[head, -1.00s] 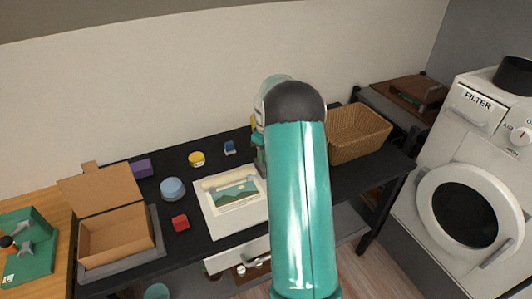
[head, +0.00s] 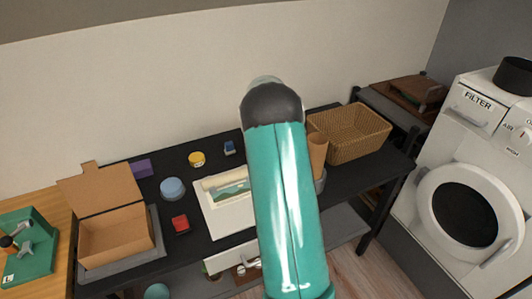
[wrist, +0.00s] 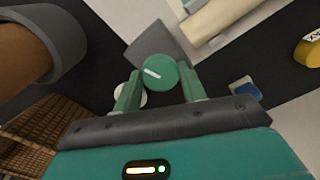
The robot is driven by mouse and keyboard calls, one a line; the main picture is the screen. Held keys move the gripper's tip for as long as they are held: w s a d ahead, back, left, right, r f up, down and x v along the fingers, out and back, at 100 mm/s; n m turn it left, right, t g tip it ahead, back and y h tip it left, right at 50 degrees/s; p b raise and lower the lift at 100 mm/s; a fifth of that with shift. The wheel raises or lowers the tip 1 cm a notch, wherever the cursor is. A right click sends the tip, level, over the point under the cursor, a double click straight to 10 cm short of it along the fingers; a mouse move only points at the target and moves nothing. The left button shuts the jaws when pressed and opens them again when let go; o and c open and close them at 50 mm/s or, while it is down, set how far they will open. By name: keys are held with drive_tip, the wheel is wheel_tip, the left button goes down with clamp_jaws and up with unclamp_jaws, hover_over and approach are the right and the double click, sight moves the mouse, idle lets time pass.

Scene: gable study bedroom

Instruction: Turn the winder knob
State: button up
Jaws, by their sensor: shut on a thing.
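The winder knob (wrist: 160,72) is a round green knob with a white line on its face. In the wrist view it sits between the fingertips of my gripper (wrist: 160,82), which is shut on it. A grey block (wrist: 148,40) shows just beyond the knob. A pale roll (wrist: 218,20) lies beside it at the top. In the head view, the white board (head: 212,222) with a landscape picture (head: 229,196) and the roll (head: 215,182) is on the black table. My arm covers the board's right part, and hides the knob and my gripper there.
A wicker basket (head: 352,142) and a brown cylinder (head: 318,150) in a grey holder stand right of my arm. A yellow tin (head: 197,159), blue block (head: 229,148), blue round thing (head: 173,188), red block (head: 180,223) and open cardboard box (head: 115,242) stand left.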

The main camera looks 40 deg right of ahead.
drive_tip(key=m, duration=0.4)
drive_tip(key=shift+r+m, duration=0.1)
drive_tip(key=shift+m, duration=0.2)
drive_tip(key=m, duration=0.3)
drive_tip(key=shift+m, duration=0.4)
drive_tip(key=m, duration=1)
drive_tip(key=shift+m, duration=0.4)
drive_tip(key=m, duration=0.3)
drive_tip(key=shift+m, duration=0.3)
drive_tip(key=m, duration=0.3)
drive_tip(key=shift+m, duration=2.2)
drive_tip(key=o, duration=1)
